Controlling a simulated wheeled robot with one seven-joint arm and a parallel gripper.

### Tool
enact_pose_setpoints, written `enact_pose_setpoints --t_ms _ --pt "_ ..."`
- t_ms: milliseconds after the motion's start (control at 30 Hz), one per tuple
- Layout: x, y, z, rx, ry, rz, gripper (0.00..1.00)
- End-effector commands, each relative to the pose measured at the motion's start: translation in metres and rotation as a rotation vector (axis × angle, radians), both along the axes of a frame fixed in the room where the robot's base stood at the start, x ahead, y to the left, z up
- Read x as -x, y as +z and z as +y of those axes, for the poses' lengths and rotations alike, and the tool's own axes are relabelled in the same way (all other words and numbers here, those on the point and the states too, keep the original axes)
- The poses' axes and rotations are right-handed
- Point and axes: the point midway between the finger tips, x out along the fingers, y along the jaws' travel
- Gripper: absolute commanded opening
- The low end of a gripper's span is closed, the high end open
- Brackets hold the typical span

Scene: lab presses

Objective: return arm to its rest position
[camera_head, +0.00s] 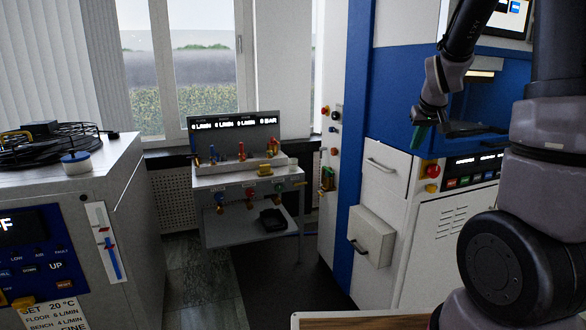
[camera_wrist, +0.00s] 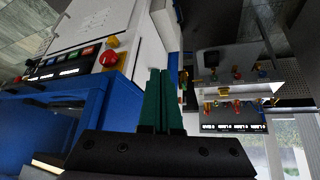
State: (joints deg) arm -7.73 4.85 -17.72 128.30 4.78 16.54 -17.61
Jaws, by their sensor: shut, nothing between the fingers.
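My gripper (camera_head: 420,136) is at the upper right of the head view, in front of the blue and white press cabinet (camera_head: 387,163). My dark arm comes down to it from the top edge. In the wrist view the two green fingers (camera_wrist: 161,100) lie together with nothing between them. They touch nothing that I can see. My larger arm links fill the right side of the head view.
The press's red button (camera_head: 433,170) and panel are close to my gripper. A cart with valves and displays (camera_head: 250,222) stands by the window. A grey cabinet (camera_head: 125,190) with cables on top is at left. Floor (camera_head: 295,285) lies clear between them.

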Motion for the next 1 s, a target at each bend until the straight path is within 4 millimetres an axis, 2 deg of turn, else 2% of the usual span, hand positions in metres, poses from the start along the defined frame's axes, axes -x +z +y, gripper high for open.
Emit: enact_pose_setpoints --t_ms 33,100,300,400,600,700,800,1000 --pt "0.017 0.022 0.010 -0.048 -0.015 -0.017 0.00" --pt "0.040 0.043 0.025 -0.109 -0.035 -0.024 0.00" --pt "0.115 0.095 0.063 -0.256 -0.082 -0.037 0.00" --pt "0.156 0.112 0.080 -0.312 -0.104 -0.040 0.00" --pt "0.222 0.128 0.105 -0.381 -0.142 -0.038 0.00" --pt "0.241 0.129 0.112 -0.396 -0.157 -0.035 0.00" --pt "0.251 0.129 0.115 -0.404 -0.165 -0.033 0.00" --pt "0.254 0.129 0.116 -0.408 -0.168 -0.030 0.00"
